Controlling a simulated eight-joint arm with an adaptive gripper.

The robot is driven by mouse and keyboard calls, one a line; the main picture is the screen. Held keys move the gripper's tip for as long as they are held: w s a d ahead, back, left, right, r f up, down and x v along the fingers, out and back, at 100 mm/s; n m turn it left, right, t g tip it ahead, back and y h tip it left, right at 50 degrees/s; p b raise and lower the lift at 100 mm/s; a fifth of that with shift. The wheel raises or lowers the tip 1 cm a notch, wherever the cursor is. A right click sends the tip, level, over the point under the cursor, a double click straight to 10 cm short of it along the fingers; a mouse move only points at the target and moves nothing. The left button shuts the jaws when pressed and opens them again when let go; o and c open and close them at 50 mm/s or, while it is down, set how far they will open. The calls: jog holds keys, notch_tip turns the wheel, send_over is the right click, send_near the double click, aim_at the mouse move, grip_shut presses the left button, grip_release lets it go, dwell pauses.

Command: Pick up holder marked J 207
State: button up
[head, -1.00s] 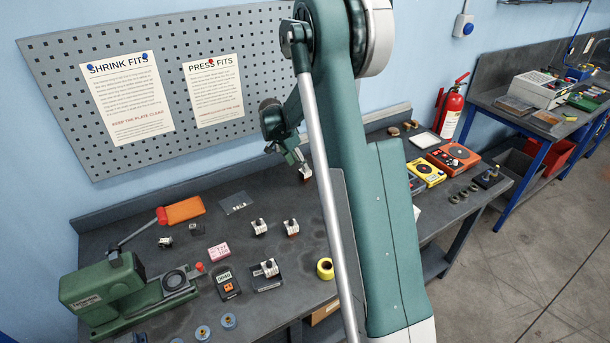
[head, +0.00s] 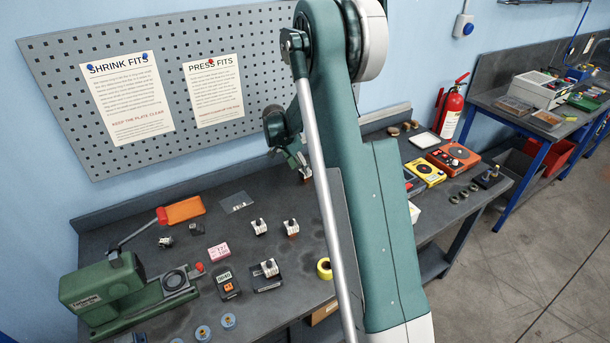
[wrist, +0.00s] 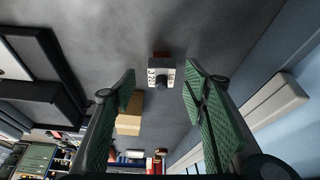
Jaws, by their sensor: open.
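A small holder with a white marked face and a dark knob (wrist: 160,74) lies between my open fingers in the wrist view. Its label seems to start "J 20"; the rest is too small to read surely. It also shows in the head view (head: 306,176), partly hidden by my arm. My gripper (wrist: 159,84) is open, with one green ribbed finger on each side of the holder and a gap to each. In the head view my gripper (head: 301,163) is right at the holder, near the back of the bench.
Two similar holders (head: 259,227) (head: 291,227) stand on the bench, and another (head: 269,268) sits on a dark stand. Bench around the target holder looks clear.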

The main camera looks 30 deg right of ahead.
jog(key=shift+f, duration=0.1)
jog(key=shift+d+x, duration=0.1)
jog(key=shift+x, duration=1.15)
jog(key=shift+d+x, duration=0.15)
jog(key=shift+x, duration=1.15)
jog(key=shift+w, duration=0.1)
jog(key=c, duration=1.2)
jog(key=shift+c, duration=0.2)
jog(key=shift+r, duration=0.3)
jog(key=shift+r, duration=4.85)
